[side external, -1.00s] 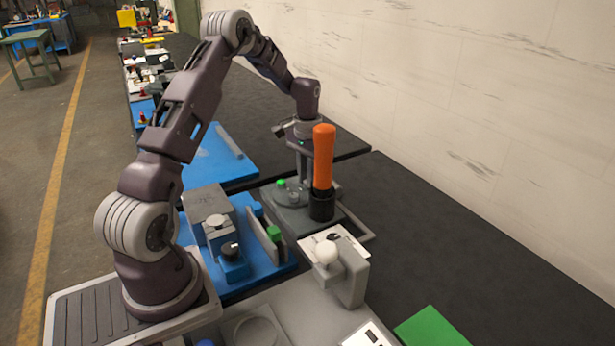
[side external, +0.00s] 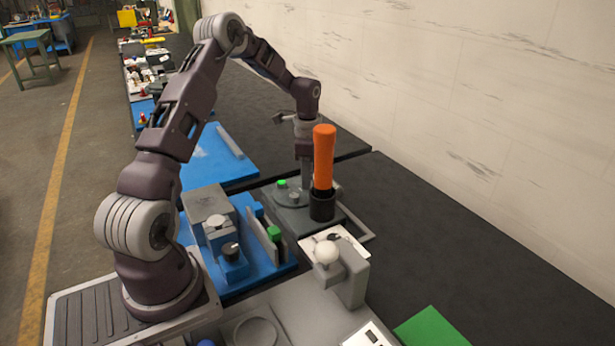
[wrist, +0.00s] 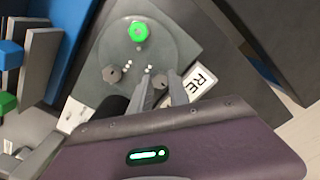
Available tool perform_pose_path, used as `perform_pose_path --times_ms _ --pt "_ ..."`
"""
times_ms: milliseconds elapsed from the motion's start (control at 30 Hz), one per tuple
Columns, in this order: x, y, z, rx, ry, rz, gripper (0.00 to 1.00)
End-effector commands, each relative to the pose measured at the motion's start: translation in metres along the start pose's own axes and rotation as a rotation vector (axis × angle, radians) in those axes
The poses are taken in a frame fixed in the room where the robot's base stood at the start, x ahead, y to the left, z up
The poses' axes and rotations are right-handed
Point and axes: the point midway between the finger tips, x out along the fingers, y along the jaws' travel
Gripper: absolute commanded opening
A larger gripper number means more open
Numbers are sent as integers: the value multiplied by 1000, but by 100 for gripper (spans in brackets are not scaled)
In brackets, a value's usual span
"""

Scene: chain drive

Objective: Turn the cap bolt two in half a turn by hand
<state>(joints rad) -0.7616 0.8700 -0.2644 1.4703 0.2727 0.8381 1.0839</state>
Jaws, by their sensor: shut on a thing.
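A round grey cover (wrist: 165,45) on a grey plate carries cap bolts with small white dots beside them. One cap bolt has a green top (wrist: 138,31); it also shows in the side view (side external: 282,183). A bare grey cap bolt (wrist: 112,74) stands left of my fingers. My gripper (wrist: 160,76) points down at the cover, its fingers shut on another grey cap bolt (wrist: 160,81), mostly hidden between them. In the side view my gripper (side external: 305,183) is partly behind the orange handle. I cannot read for sure which bolt number it holds.
An orange-handled tool (side external: 323,158) stands upright in a black holder (side external: 321,205), close in front of my gripper. A white lettered label (wrist: 200,82) lies right of the fingers. A blue fixture (side external: 260,265) and a white knob (side external: 326,252) stand nearer the side camera.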

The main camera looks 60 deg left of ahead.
Motion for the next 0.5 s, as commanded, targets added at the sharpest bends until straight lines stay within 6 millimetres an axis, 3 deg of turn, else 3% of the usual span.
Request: perform_pose_path --times_ms 500 --pt "-2 -2 -1 487 2 -6 0"
